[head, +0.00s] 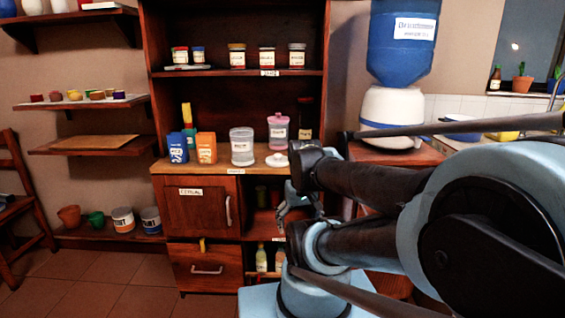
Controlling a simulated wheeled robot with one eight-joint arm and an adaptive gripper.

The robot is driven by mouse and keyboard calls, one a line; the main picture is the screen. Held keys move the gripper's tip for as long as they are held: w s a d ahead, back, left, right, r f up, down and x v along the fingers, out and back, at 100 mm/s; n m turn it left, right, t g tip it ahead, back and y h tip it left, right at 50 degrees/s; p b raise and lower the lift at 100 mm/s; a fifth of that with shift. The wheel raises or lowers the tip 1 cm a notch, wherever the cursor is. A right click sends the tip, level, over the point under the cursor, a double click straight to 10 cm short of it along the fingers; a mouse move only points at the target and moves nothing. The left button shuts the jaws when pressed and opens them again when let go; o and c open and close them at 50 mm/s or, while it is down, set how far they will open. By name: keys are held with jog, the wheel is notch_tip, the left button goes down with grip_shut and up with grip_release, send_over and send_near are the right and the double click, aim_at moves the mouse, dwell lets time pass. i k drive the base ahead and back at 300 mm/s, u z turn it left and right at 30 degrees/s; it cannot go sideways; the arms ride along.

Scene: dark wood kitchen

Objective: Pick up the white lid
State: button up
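A small round white lid (277,160) lies on the wooden counter of the cabinet, near its front edge. It is just right of a clear jar (242,147) and in front of a pink-topped container (278,131). My gripper (281,222) hangs in front of the cabinet, below the counter and a little right of the lid, apart from it. It is small and partly dark here, so its finger opening is unclear. My arm covers the right part of the cabinet.
A blue box (178,148) and an orange box (206,148) stand left on the counter. Several small jars line the shelf above. A blue water dispenser (401,45) stands at right. Open tiled floor (110,268) lies at left.

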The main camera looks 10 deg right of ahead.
aim_at(278, 160)
jog(key=k, duration=1)
jog(key=z, duration=0.75)
jog(key=i, duration=0.9)
jog(key=z, duration=0.05)
